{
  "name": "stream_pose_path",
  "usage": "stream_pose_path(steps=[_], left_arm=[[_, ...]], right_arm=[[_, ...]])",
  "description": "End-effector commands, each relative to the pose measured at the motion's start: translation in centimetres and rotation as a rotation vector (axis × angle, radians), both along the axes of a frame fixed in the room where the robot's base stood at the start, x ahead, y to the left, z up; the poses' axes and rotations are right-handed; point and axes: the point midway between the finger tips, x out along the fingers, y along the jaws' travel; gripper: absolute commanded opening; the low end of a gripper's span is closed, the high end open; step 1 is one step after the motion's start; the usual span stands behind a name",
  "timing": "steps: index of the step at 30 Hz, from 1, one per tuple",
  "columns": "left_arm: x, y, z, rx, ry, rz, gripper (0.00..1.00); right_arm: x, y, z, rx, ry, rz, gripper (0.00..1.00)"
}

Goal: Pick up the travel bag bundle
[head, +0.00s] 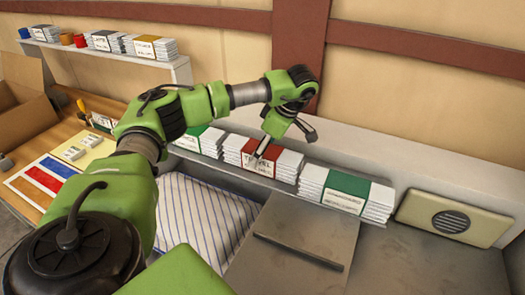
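The travel bag bundle (287,166) is a stack of white folded bags with a red band and a white label reading "TRAVEL". It lies on the ledge behind the grey worktop, between two green-banded bundles. My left gripper (257,158) points down at the front of this bundle, over its label and red band. Its fingers cover part of the label. The fingers are small here, and I cannot tell whether they touch the bundle or how far apart they are. My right gripper is not in view.
A green-banded bundle (345,191) sits right of the travel one, another (207,142) left. A beige vented box (455,219) stands further right. A striped pillow (205,218) lies below the ledge. An upper shelf (182,70) holds more bundles and cups. A cardboard box (22,115) stands left.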

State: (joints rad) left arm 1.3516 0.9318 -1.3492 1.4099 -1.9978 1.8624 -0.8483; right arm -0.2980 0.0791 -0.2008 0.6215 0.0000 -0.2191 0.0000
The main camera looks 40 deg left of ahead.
Motion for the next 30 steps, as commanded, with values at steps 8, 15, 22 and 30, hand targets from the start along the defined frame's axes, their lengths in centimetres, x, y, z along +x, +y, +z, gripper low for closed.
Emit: stream_pose_path(steps=[8,15,22,30], left_arm=[[0.0,0.0,0.0,0.000,0.000,0.000,0.29],[0.0,0.0,0.1,0.000,-0.001,0.001,0.11],[0.1,0.0,0.5,0.000,-0.003,0.001,0.11],[-0.6,-0.4,4.2,-0.001,-0.007,-0.002,0.11]], right_arm=[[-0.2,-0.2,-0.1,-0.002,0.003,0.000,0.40],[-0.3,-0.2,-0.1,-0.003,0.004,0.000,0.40],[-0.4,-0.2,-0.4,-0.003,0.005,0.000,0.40],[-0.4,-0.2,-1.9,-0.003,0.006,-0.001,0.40]])
